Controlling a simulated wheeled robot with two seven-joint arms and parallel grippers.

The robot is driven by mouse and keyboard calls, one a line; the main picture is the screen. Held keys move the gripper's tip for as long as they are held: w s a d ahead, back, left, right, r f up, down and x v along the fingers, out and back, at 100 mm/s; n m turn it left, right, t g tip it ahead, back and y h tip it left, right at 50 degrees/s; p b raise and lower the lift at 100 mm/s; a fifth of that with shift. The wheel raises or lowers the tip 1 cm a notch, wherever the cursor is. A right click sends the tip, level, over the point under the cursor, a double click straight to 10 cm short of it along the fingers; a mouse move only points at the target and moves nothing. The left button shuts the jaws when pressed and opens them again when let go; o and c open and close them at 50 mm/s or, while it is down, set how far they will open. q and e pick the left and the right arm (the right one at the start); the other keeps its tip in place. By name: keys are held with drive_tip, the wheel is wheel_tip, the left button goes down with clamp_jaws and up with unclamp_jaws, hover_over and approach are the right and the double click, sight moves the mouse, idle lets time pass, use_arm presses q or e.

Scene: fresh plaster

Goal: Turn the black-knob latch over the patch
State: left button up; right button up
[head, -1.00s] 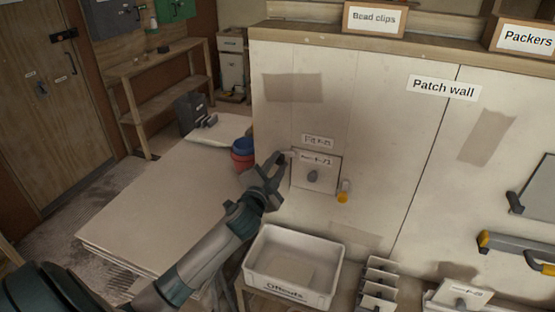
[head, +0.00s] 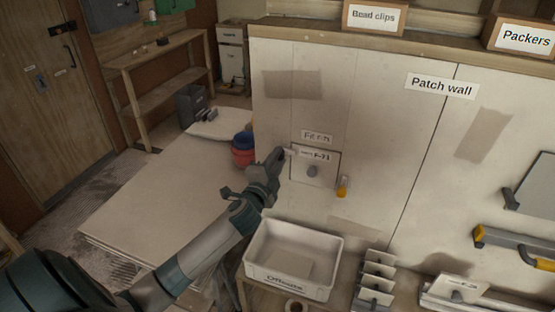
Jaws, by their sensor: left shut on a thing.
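A small pale latch piece (head: 291,152) shows at the patch's upper left edge. My left gripper (head: 279,158) is at that piece and is shut, apparently on the latch's knob. The fingers hide the knob, so its black colour cannot be seen. My right gripper is not in view.
A white offcuts bin (head: 265,258) stands below the patch, beside a rack of small plates (head: 376,275). Red and blue tubs (head: 243,151) are left of my gripper, by a stack of boards (head: 150,195). Tools hang on the wall at right (head: 510,240).

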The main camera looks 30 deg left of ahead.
use_arm(q)
drive_tip(key=o, duration=1)
drive_tip(key=shift+o, duration=0.2)
drive_tip(key=shift+s, duration=0.15)
drive_tip(key=b+v, duration=0.5)
drive_tip(key=v, duration=1.2)
drive_tip(key=shift+f, duration=0.1)
